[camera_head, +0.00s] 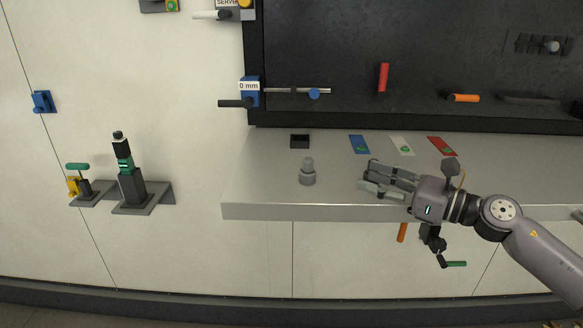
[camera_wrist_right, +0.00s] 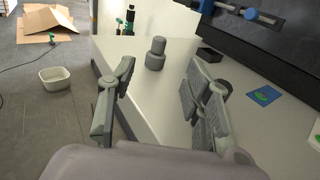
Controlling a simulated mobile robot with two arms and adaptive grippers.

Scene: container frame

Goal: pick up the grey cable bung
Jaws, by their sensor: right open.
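The grey cable bung (camera_head: 307,172) stands upright on the grey shelf (camera_head: 262,195), near its front edge. It has a wide lower part and a narrower top. My right gripper (camera_head: 368,178) is above the shelf to the right of the bung, fingers pointing left toward it, apart from it. In the right wrist view the bung (camera_wrist_right: 155,54) shows ahead, between the two open fingers (camera_wrist_right: 160,85) and beyond their tips. The gripper is empty. My left gripper is not in view.
A small black box (camera_head: 300,141) sits behind the bung. Blue (camera_head: 359,144), white (camera_head: 402,146) and red (camera_head: 441,146) cards lie along the back of the shelf. A dark panel (camera_head: 420,60) rises behind. The shelf left of the bung is clear.

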